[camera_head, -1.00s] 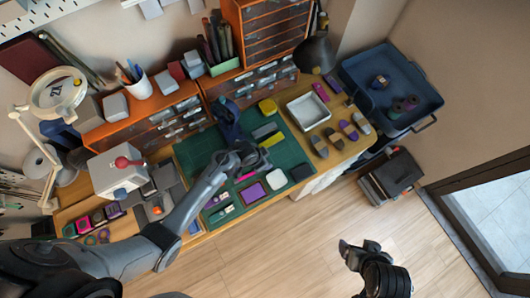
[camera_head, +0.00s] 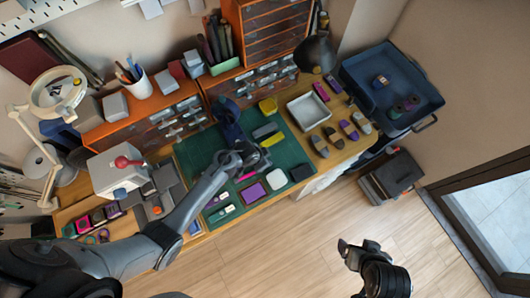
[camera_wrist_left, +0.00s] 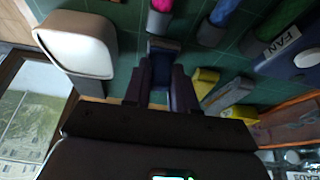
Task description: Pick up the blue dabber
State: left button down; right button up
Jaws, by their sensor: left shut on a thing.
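My left gripper (camera_head: 258,162) is over the green mat (camera_head: 192,153). In the left wrist view its two dark fingers (camera_wrist_left: 160,88) are shut on a dark blue piece, which I take to be the blue dabber (camera_wrist_left: 162,52).
A white rounded block (camera_head: 275,179) and a purple block (camera_head: 253,191) lie near the gripper. Yellow and grey blocks lie behind it. A white tray (camera_head: 308,111) and several small dabber-like pieces (camera_head: 348,129) stand to the right.

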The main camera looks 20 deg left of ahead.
pick_arm(q)
notch_tip(320, 180, up, 4)
jog(key=shift+r+p, duration=0.1)
jog(key=shift+p, duration=0.4)
jog(key=s+d+r, duration=0.6)
jog(key=s+d, duration=0.2)
jog(key=shift+d+r, duration=0.2)
jog(key=shift+r, duration=0.15)
jog(key=c, duration=1.5)
grip_release()
jog(key=c, duration=0.3)
jog(key=shift+c, duration=0.2)
